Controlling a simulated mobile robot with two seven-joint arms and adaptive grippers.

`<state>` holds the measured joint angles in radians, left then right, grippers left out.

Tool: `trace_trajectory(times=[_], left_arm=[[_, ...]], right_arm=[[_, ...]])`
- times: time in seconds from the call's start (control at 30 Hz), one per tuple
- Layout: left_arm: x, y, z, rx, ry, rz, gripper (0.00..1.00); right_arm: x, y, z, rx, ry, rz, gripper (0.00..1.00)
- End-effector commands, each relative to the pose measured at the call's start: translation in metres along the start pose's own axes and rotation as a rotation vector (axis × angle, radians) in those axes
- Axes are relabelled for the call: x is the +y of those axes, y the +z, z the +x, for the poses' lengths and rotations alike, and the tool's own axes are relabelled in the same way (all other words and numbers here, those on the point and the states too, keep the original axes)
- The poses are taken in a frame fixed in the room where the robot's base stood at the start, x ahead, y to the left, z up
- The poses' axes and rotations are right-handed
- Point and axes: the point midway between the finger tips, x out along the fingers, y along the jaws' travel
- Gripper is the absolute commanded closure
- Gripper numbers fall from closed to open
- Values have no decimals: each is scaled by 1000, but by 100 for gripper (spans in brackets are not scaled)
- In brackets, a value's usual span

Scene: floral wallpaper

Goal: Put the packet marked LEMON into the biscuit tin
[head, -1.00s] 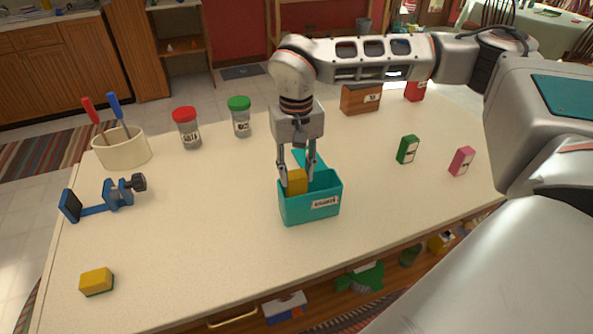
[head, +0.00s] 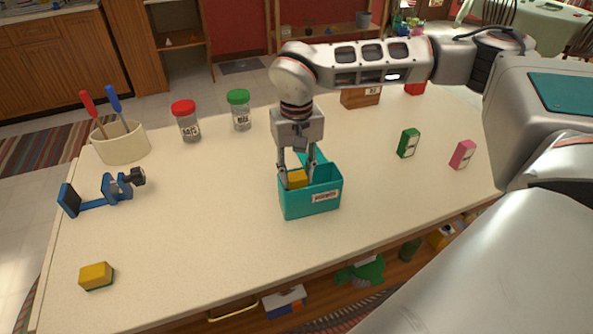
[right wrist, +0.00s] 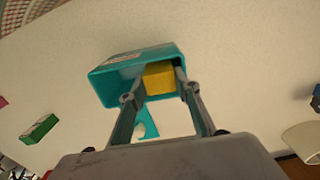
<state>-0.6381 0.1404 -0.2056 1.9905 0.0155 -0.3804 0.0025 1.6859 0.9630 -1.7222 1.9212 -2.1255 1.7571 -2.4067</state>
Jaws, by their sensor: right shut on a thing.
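The biscuit tin (head: 311,203) is a teal open box with a label on its front, standing mid-table. My right gripper (head: 298,178) points down into it and is shut on a yellow packet (head: 297,178), which sits low between the tin's walls. The packet's lettering cannot be seen. In the right wrist view the yellow packet (right wrist: 159,78) shows between the fingers (right wrist: 158,88), inside the teal tin (right wrist: 110,82). Whether the packet touches the tin's floor is hidden. My left gripper is not in view.
A green packet (head: 408,143) and a pink packet (head: 462,155) stand to the right. A yellow-and-green sponge (head: 96,276), a blue clamp-like tool (head: 103,194), a cream pot (head: 121,144) and two jars (head: 187,122) are left. A wooden box (head: 360,97) stands behind. The front right tabletop is clear.

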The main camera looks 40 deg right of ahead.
Motion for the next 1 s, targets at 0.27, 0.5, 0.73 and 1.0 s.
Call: trace_trajectory(times=[0.27,0.5,0.73,1.0], left_arm=[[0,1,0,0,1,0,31],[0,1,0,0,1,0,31],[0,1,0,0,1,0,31],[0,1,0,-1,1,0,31]], right_arm=[[0,0,8,0,1,0,75],[0,0,8,0,0,0,49],[0,0,8,0,0,0,63],[0,0,8,0,0,0,63]])
